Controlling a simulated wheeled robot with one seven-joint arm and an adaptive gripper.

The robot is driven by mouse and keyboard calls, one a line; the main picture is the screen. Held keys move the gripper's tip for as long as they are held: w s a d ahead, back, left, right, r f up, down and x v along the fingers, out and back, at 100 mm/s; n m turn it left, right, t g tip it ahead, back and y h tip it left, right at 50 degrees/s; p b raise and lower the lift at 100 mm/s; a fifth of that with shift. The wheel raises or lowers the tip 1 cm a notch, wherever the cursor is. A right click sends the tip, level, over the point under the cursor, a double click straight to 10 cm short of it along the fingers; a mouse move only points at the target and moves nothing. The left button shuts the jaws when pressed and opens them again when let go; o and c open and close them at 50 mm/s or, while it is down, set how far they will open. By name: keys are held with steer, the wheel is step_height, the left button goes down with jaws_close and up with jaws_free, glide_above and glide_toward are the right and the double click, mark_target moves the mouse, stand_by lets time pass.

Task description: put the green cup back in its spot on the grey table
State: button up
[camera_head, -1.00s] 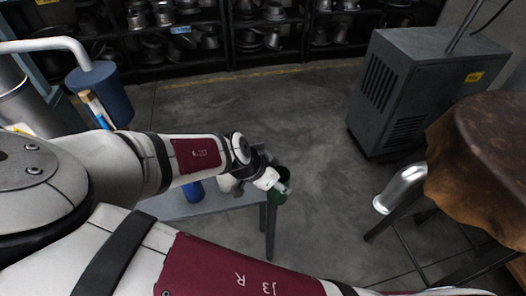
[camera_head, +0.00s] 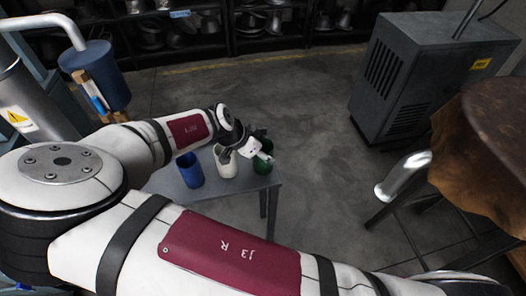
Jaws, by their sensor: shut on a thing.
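The green cup (camera_head: 264,166) shows at the right end of the grey table (camera_head: 232,187), partly hidden by my gripper. My gripper (camera_head: 262,156) is shut on the green cup from above and behind it in the picture. I cannot tell whether the cup's base touches the tabletop. A white cup (camera_head: 226,164) stands on the table just left of the green cup. A blue cup (camera_head: 190,171) stands upright further left.
A grey machine cabinet (camera_head: 424,75) stands at the back right. A stool with a brown leather cover (camera_head: 490,150) and a silver pipe (camera_head: 401,177) are at the right. Dark shelves with metal hat forms line the back. The floor between is clear.

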steer(key=o, duration=1.3)
steer(key=shift+f, duration=0.1)
steer(key=p+v, duration=0.1)
steer(key=v, duration=1.1)
steer(key=shift+p, duration=0.35)
